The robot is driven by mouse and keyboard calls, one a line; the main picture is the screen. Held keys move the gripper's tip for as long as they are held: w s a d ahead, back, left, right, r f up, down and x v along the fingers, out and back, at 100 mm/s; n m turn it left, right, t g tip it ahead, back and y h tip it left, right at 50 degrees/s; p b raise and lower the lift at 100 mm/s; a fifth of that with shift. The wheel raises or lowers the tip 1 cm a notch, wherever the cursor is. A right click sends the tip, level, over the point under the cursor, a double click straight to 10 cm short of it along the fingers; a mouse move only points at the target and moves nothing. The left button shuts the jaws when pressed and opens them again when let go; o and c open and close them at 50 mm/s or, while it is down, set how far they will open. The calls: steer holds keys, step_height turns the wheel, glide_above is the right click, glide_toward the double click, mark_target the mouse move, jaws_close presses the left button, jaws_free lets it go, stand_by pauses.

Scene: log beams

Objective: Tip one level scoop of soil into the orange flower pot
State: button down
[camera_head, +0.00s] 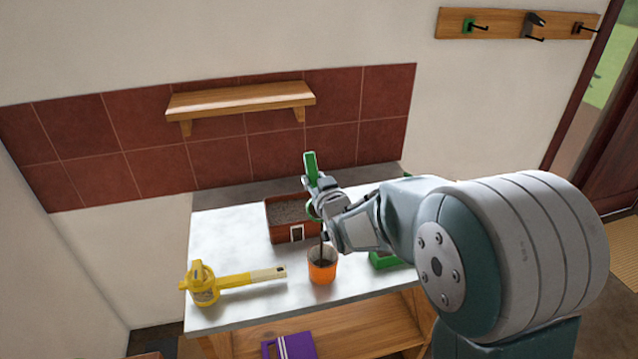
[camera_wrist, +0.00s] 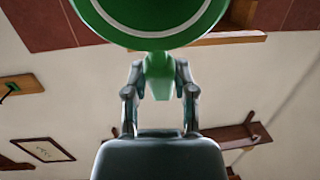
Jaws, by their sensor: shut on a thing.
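The orange flower pot (camera_head: 322,272) stands upright near the front edge of the white-topped bench. My gripper (camera_head: 322,192) is above and slightly behind the pot, shut on a green scoop (camera_head: 311,165). In the wrist view the fingers (camera_wrist: 160,85) grip its green handle, and the round green underside (camera_wrist: 150,18) fills the top. A thin dark streak shows between the scoop and the pot mouth, looking like falling soil. The scoop's inside and soil level are hidden. A reddish-brown box of soil (camera_head: 274,229) sits behind the pot, partly covered by my gripper.
A yellow item with a long bar (camera_head: 205,287) lies on the bench left of the pot. A green object (camera_head: 388,260) is partly hidden by my arm. A wooden shelf (camera_head: 240,97) hangs behind. A purple item (camera_head: 290,346) is on the lower shelf. The bench's back left is clear.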

steer(key=shift+f, duration=0.4)
steer(key=shift+s+d+f+t, duration=0.25)
steer(key=shift+d+f+t, duration=0.05)
steer(key=shift+d, duration=0.05)
steer(key=shift+a, duration=0.15)
steer(key=shift+s+d+m+t+h, duration=0.25)
steer(key=shift+d+m+t+h, duration=0.05)
steer(key=shift+m+t+h, duration=0.3)
steer(key=shift+s+f, duration=0.1)
steer(key=shift+s+d+t, duration=0.1)
steer(key=shift+s+t, duration=0.1)
steer(key=shift+t, duration=0.2)
steer(key=shift+s+d+t+y, duration=0.1)
steer(key=shift+s+t+y, duration=0.25)
steer(key=shift+t, duration=0.15)
stand_by(0.4)
